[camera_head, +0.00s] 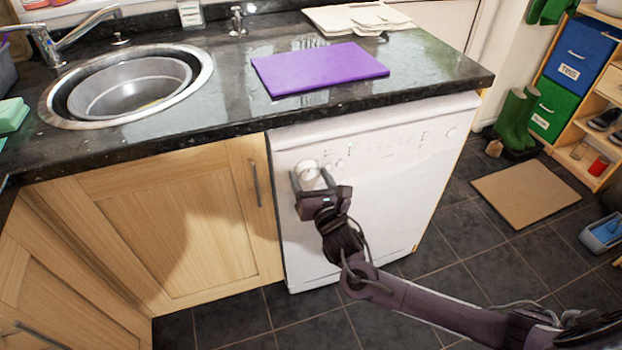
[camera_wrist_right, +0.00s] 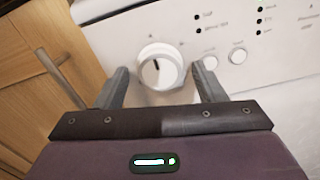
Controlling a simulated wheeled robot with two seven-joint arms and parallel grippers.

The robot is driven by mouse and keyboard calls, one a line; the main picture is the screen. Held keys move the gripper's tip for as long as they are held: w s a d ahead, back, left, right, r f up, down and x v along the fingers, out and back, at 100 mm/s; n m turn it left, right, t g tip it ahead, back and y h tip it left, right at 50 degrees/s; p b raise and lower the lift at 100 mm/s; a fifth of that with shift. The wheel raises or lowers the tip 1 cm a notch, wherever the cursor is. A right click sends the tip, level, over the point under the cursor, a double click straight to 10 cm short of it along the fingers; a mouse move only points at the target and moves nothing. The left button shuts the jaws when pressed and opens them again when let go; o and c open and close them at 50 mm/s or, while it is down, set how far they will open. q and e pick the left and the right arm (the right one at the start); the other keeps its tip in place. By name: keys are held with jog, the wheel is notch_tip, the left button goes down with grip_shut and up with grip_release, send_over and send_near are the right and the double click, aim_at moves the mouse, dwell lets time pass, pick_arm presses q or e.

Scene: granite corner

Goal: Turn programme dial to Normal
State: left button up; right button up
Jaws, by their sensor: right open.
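The programme dial (camera_head: 308,172) is a round white knob at the upper left of the white dishwasher's front (camera_head: 370,200). In the right wrist view the dial (camera_wrist_right: 159,66) shows a dark pointer line directed up and slightly left. My right gripper (camera_head: 312,176) is open at the dial, with one finger on each side of it. In the right wrist view the right gripper's fingers (camera_wrist_right: 160,82) show gaps to the dial. The labels beside the dial are too small to read surely. My left gripper is not in view.
A dark granite worktop (camera_head: 440,75) overhangs the dishwasher, with a purple board (camera_head: 318,69) on it. A steel sink (camera_head: 130,88) is at the left. Two small round buttons (camera_wrist_right: 238,56) sit right of the dial. A wooden cupboard door with handle (camera_head: 256,183) is to the left.

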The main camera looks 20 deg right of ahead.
jog(key=c, duration=1)
